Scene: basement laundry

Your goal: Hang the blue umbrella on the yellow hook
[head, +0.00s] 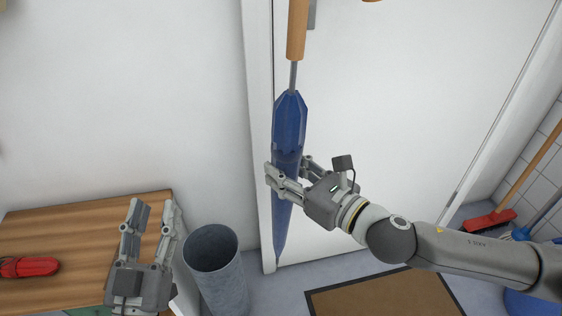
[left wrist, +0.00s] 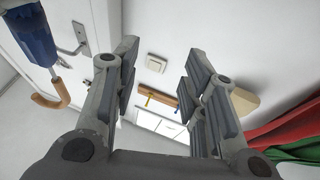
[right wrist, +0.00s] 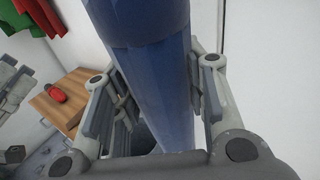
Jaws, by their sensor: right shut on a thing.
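The blue umbrella (head: 289,122) is furled and roughly upright in front of the white door, with its wooden handle (head: 297,30) at the top and cut off by the head view's edge. My right gripper (head: 285,178) is shut around the blue canopy below its middle; the right wrist view shows the canopy (right wrist: 150,70) between the fingers. The curved handle (left wrist: 50,94) shows in the left wrist view. There, a small yellow hook (left wrist: 149,100) is on a wooden wall board (left wrist: 170,96). My left gripper (head: 153,218) is open and empty, above the wooden top's right edge.
A grey bin (head: 213,262) stands between the wooden worktop (head: 80,222) and the umbrella. A red object (head: 30,267) lies on the worktop. A brown mat (head: 385,295) lies on the floor. A red broom (head: 490,220) stands at right. Red and green cloths (left wrist: 290,128) hang near the board.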

